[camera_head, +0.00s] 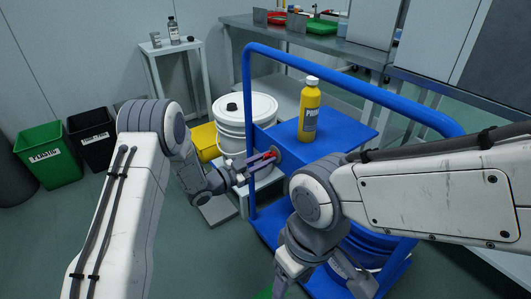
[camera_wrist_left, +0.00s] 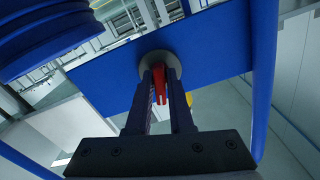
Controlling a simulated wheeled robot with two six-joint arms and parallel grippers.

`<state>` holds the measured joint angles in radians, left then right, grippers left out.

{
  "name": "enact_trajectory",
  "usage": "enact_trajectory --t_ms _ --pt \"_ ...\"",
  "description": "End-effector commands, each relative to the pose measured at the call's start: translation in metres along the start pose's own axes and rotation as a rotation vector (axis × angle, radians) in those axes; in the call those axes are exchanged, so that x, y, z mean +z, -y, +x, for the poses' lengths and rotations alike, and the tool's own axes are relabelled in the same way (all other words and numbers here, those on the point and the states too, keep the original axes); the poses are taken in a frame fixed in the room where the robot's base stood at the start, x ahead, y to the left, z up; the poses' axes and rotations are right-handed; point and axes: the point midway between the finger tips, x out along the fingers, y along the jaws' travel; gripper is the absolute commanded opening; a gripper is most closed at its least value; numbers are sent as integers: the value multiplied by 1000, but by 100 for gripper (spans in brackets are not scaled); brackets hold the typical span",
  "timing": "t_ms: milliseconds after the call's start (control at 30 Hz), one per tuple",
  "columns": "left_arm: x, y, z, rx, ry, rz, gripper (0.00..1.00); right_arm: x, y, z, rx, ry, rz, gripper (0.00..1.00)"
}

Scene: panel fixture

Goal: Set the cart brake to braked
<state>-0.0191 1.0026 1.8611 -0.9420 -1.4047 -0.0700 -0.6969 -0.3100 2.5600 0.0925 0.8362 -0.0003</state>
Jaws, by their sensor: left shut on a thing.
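The blue cart (camera_head: 248,110) stands at the centre of the head view. Its brake is a red lever (camera_head: 270,154) on a round grey mount (camera_wrist_left: 160,62) fixed to a blue panel (camera_wrist_left: 105,84). My left gripper (camera_head: 268,158) reaches the mount from the left. In the left wrist view the red lever (camera_wrist_left: 160,86) lies between its fingers, which are shut on it and hide part of it. The lever's braked and released marks cannot be made out. My right gripper (camera_head: 322,284) hangs low in front of the cart, its fingers spread and empty.
A yellow bottle (camera_head: 309,112) stands on the cart's blue top. A white bucket (camera_head: 231,124) and a yellow container (camera_head: 205,141) are beyond my left gripper. Green (camera_head: 44,158) and black (camera_head: 93,140) bins stand at left. A workbench (camera_head: 340,43) runs behind. Open floor lies at left.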

Motion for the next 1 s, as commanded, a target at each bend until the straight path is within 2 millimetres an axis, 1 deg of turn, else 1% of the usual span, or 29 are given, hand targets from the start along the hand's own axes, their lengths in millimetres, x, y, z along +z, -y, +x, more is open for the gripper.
enact_trajectory --t_ms 33,100,433,700,1000 --pt "-2 0 0 2 2 -42 0 0 1 -8 0 0 0 62" --pt "-2 0 0 2 2 -93 0 -1 1 -12 0 0 0 62" --pt "0 -1 0 2 2 -262 0 -1 2 -24 0 0 0 62" --pt "1 -1 0 2 2 -309 0 -2 2 -27 0 0 0 62" --pt "1 -1 0 2 2 -312 0 -1 2 -27 0 0 0 62"
